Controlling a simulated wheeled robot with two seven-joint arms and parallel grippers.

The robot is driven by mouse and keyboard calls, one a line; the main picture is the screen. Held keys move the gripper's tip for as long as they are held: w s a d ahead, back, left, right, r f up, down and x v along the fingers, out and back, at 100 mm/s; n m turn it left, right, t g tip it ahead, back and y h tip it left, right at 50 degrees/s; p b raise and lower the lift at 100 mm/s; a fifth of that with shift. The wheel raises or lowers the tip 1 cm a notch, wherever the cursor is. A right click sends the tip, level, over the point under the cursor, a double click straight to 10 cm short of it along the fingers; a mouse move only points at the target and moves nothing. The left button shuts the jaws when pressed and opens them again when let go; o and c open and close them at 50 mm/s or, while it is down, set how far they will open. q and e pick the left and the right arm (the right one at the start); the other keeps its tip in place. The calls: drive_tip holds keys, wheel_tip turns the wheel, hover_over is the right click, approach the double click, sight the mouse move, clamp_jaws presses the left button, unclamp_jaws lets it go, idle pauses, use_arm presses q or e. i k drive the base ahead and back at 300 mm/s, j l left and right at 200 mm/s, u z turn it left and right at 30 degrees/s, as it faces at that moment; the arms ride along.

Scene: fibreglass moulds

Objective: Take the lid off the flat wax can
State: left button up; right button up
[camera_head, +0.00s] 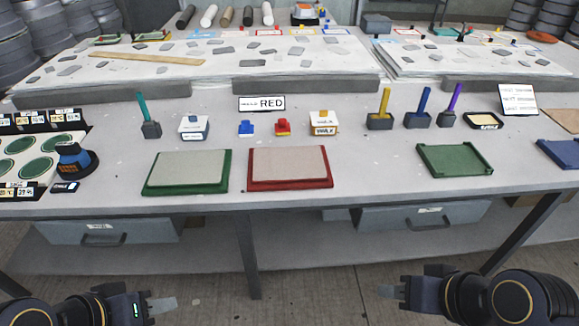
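A white can with an orange part and the word WAX (323,123) stands on the table, right of the red block. A low, flat dark container with a cream-coloured top (485,120) lies further right, in front of a white card. I cannot tell for sure which of these is the flat wax can, nor whether a lid sits on either. My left gripper (162,304) is at the bottom left, in front of the table and far from both. My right gripper (391,291) is at the bottom right, also away from the table. Both look empty; their finger gaps are unclear.
A green-framed board (187,172), a red-framed board (290,167) and a green tray (455,160) lie along the front. Several colored-handled tools stand in dark blocks, including a yellow one (380,115). A white-and-blue container (194,127) and a RED sign (262,103) stand behind.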

sight(324, 118)
drive_tip(key=i+l+u, duration=0.45)
drive_tip(key=i, duration=0.15)
drive_tip(key=i+l+u, duration=0.5)
drive_tip(key=i+j, duration=0.05)
drive_tip(key=i, duration=0.05)
